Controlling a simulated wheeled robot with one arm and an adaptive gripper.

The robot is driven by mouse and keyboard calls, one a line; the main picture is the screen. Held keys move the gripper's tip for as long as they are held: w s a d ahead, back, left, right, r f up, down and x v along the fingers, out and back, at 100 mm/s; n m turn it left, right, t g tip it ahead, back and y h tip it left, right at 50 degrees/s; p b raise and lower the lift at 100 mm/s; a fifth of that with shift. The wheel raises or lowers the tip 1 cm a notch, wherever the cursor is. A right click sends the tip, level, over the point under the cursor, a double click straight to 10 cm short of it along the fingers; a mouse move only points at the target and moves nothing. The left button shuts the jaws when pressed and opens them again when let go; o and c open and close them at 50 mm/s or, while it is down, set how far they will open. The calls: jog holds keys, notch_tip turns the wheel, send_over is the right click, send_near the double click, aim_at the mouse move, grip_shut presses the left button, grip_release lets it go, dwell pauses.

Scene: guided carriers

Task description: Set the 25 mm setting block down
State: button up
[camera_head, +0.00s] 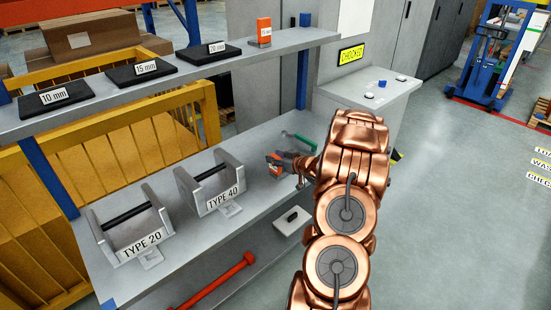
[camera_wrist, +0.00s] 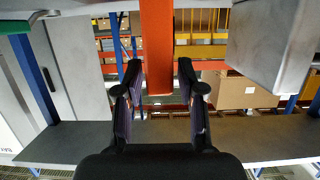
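An orange block with a pale label (camera_head: 274,162) is at my gripper (camera_head: 285,163), over the bench just right of the TYPE 40 fixture (camera_head: 213,184). The label is too small to read here. In the wrist view the orange block (camera_wrist: 158,45) stands between the two fingers of my gripper (camera_wrist: 160,80), which lie close along its sides. My gripper looks shut on it. I cannot tell whether the block touches the bench (camera_head: 190,245). The TYPE 20 fixture (camera_head: 130,222) stands further left.
On the upper shelf (camera_head: 120,95) are black 10 mm (camera_head: 72,96), 15 mm (camera_head: 128,75) and 20 mm (camera_head: 205,54) blocks and another orange labelled block (camera_head: 264,30). A green-handled thing (camera_head: 300,142) lies behind my gripper. A CHECKED sign (camera_head: 351,54) stands by a side counter.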

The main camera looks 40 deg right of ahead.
jog(key=shift+o, duration=0.3)
jog(key=shift+r, duration=0.15)
jog(key=shift+s, duration=0.35)
jog(key=b+v, duration=0.3)
jog(key=v, duration=0.8)
jog(key=w+a+r+m+g+h, duration=0.1)
jog(key=w+a+r+g+h, duration=0.1)
jog(key=a+r+g+h, duration=0.4)
jog(key=s+a+r+g+y, duration=0.1)
jog(key=s+a+g+y, duration=0.2)
jog(key=s+a, duration=1.2)
jog(key=s+a+r+n+g+y, duration=0.1)
jog(key=s+a+g+y, duration=0.2)
jog(key=s+a+g, duration=0.4)
jog(key=s+a, duration=0.4)
jog(key=a, duration=0.3)
jog(key=s+a, duration=0.4)
jog(key=a, duration=0.4)
jog(key=shift+s, duration=0.2)
jog(key=shift+r, duration=0.1)
